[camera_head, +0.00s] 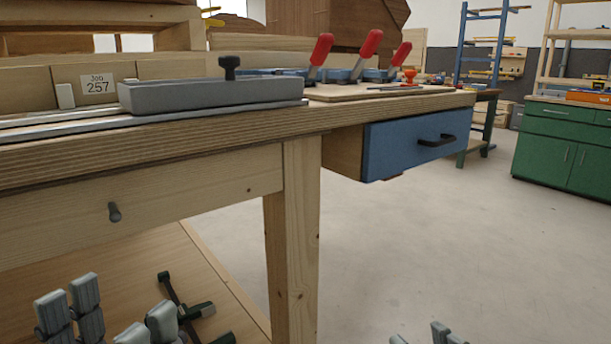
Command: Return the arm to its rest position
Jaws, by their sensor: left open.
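My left gripper (106,315) is low at the bottom left, its grey finger pads spread apart with nothing seen between them. It appears in front of the lower shelf and below the workbench top. Only the tips of my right gripper (428,337) show at the bottom edge, over the floor right of the bench leg. The rest of it is cut off, so its opening cannot be judged.
The wooden workbench (200,123) crosses the left, with a leg (300,240) between the grippers. A blue drawer (410,142) sticks out below its top. Dark clamps (190,308) lie on the lower shelf (215,270). Green cabinets (560,145) stand far right. Floor (450,240) is clear.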

